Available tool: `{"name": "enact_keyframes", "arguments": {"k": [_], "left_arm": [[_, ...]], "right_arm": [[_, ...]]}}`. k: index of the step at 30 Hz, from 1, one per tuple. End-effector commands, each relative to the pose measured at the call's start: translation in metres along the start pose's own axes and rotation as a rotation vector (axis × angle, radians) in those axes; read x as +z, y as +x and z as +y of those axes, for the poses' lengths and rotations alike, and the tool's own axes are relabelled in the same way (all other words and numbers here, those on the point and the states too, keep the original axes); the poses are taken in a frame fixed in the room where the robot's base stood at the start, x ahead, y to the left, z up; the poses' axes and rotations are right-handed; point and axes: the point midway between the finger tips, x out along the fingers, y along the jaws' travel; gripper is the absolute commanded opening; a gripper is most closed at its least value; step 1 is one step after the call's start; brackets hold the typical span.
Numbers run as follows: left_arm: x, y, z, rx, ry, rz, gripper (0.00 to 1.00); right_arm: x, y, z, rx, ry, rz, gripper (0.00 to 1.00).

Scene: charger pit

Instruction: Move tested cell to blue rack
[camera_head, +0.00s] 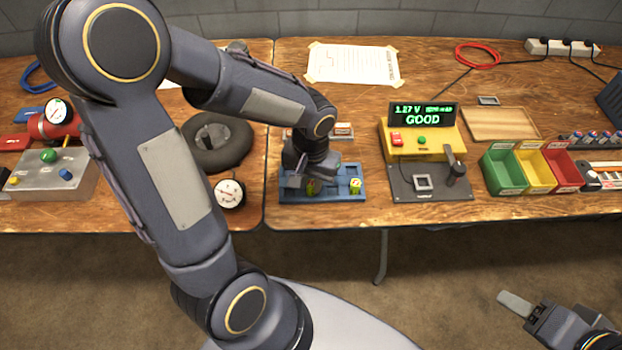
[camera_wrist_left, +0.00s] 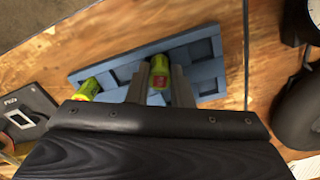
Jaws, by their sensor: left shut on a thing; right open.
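The blue rack (camera_head: 337,170) lies near the front edge of the right-hand table; its empty pockets also show in the left wrist view (camera_wrist_left: 203,50). My left gripper (camera_head: 311,185) is over the rack's left part, pointing down, shut on a yellow-green cell (camera_wrist_left: 159,73). I cannot tell whether this cell touches the pocket floor. A second yellow-green cell (camera_head: 356,186) stands in the rack's front right; it shows left of the fingers in the left wrist view (camera_wrist_left: 88,89). My right gripper (camera_head: 558,312) is open and empty, low over the floor, away from the table.
The yellow tester (camera_head: 450,143) right of the rack displays 1.27 V and GOOD; its square socket (camera_head: 423,183) looks empty. Green (camera_head: 503,170), yellow (camera_head: 535,170) and red bins (camera_head: 563,170) stand farther right. A gauge (camera_head: 229,193) and a tire (camera_head: 213,145) are left of the rack.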

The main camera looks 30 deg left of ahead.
Motion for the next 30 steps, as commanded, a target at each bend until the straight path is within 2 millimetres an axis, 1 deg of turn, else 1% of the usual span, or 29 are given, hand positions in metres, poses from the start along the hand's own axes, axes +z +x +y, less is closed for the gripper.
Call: {"name": "enact_keyframes", "arguments": {"k": [19, 20, 24, 25, 30], "left_arm": [[-0.0001, 0.0057, 0.0, 0.0, 0.0, 0.0, 0.0], [-0.0001, 0.0058, 0.0, 0.0, 0.0, 0.0, 0.22], [0.0, 0.0058, 0.0, 0.0, 0.0, 0.0, 0.41], [0.0, 0.0058, 0.0, 0.0, 0.0, 0.0, 0.44], [0.0, 0.0058, 0.0, 0.0, 0.0, 0.0, 0.45]], "right_arm": [[0.0024, 0.0048, 0.0022, 0.0, 0.0, 0.0, 0.52], [0.0024, 0.0048, 0.0022, 0.0, 0.0, 0.0, 0.52], [0.0024, 0.0048, 0.0022, 0.0, 0.0, 0.0, 0.52], [0.0024, 0.0048, 0.0022, 0.0, 0.0, 0.0, 0.52], [0.0024, 0.0048, 0.0022, 0.0, 0.0, 0.0, 0.52]]}}
